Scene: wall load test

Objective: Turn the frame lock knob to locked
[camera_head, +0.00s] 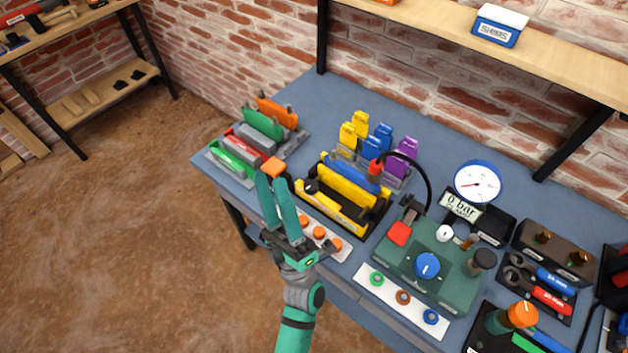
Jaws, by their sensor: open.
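My gripper (272,180), with two long green fingers, is open and empty over the front edge of the bench. Its fingertips point away from me, near an orange block (274,167). A yellow and black frame (352,214) stands on the bench just right of the fingers. A small dark round knob (311,187) shows at the frame's left end, apart from the fingers in the picture. It may be the frame lock knob, but its markings are too small to read. The gripper's height above the bench is hard to tell.
A green pump box (445,262) with a blue knob (428,265) and black hose stands right of the frame. A gauge (478,183) is behind it. Colored blocks stand in racks at left and behind. Orange discs (319,232) lie on a white strip beside the gripper.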

